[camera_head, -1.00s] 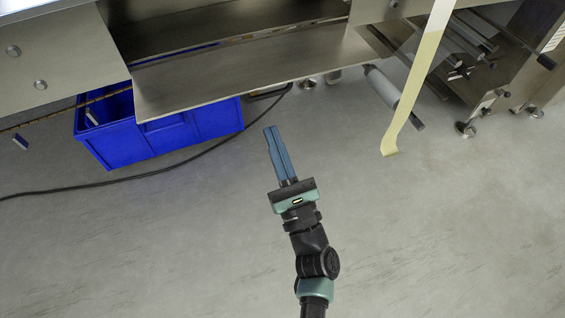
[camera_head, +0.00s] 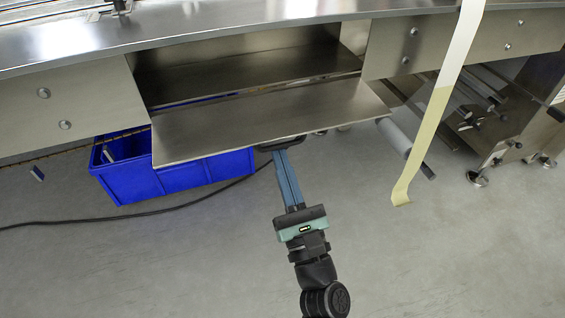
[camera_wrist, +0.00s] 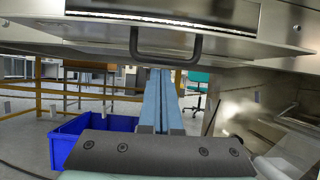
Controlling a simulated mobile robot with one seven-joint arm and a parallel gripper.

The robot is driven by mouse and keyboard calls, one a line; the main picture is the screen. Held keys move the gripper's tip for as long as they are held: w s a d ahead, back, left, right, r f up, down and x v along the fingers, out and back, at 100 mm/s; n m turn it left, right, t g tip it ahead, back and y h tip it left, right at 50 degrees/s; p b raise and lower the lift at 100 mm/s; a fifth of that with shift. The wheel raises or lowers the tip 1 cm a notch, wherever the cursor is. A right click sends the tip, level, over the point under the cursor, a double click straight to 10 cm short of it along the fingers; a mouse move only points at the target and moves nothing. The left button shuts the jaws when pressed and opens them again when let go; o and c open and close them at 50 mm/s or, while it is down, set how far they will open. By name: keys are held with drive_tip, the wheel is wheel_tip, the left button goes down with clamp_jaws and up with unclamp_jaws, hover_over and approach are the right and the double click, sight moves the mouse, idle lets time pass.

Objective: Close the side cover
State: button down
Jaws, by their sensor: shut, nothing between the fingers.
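The side cover (camera_head: 265,122) is a flat brushed-metal panel, open and sticking out below the machine's opening. Its edge and underside show in the wrist view (camera_wrist: 90,38). A dark U-shaped handle (camera_wrist: 190,60) hangs from the underside; only a bit of it shows in the head view (camera_head: 266,148). My gripper (camera_head: 280,153) has blue fingers, shut and empty, pointing up at the cover's front edge. In the wrist view the fingertips (camera_wrist: 159,72) sit at the handle's lower middle; I cannot tell whether they touch it.
A blue crate (camera_head: 172,178) stands on the floor below the cover's left part. A yellowish film strip (camera_head: 424,140) and a roller (camera_head: 400,142) hang to the right. A black cable (camera_head: 130,213) lies on the floor. The floor in front is clear.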

drive_tip(key=shift+s+r+p, duration=0.15)
drive_tip(key=shift+r+p, duration=0.25)
drive_tip(key=shift+p, duration=0.7)
